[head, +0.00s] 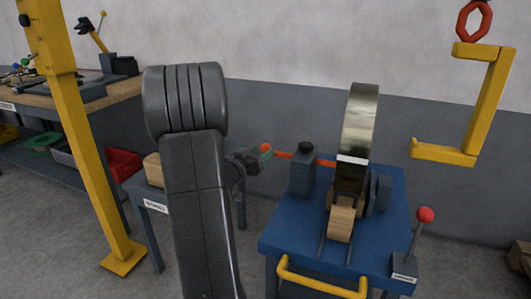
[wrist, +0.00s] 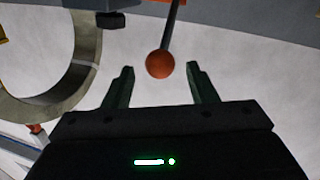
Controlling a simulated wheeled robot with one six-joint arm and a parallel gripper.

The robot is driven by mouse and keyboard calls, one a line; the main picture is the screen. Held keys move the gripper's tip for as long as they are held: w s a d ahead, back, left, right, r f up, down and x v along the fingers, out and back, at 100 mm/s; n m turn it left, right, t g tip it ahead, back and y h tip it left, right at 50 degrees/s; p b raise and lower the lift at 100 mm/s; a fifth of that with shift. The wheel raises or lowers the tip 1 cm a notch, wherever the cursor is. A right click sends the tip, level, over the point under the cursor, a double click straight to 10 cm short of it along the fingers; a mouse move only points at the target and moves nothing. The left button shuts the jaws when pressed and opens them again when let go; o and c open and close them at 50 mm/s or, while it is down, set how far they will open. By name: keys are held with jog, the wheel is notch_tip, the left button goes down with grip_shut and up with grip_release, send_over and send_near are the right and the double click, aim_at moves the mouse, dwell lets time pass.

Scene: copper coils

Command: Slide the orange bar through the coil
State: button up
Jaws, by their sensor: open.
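The orange bar (head: 325,162) lies about level through a dark grey stand (head: 302,172), with an orange ball knob (head: 265,147) on its left end. Its right end meets the edge of the coil in the picture; I cannot tell whether it is inside. The coil (head: 360,115), a shiny metal ring with a white band, stands upright on wooden blocks. My gripper (head: 262,154) is at the knob end. In the wrist view my gripper (wrist: 160,82) is open, with the knob (wrist: 160,64) between or just beyond the fingertips. The coil (wrist: 75,85) shows at left there.
The blue table (head: 300,236) carries stand and coil, with a yellow handrail (head: 320,285) and a red-knobbed lever (head: 425,215). A yellow C-hook (head: 487,100) hangs at right. A yellow post (head: 75,130) and workbench (head: 60,100) are at left.

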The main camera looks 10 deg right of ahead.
aim_at(262, 150)
jog(key=shift+b+x, duration=0.35)
jog(key=shift+x, duration=1.7)
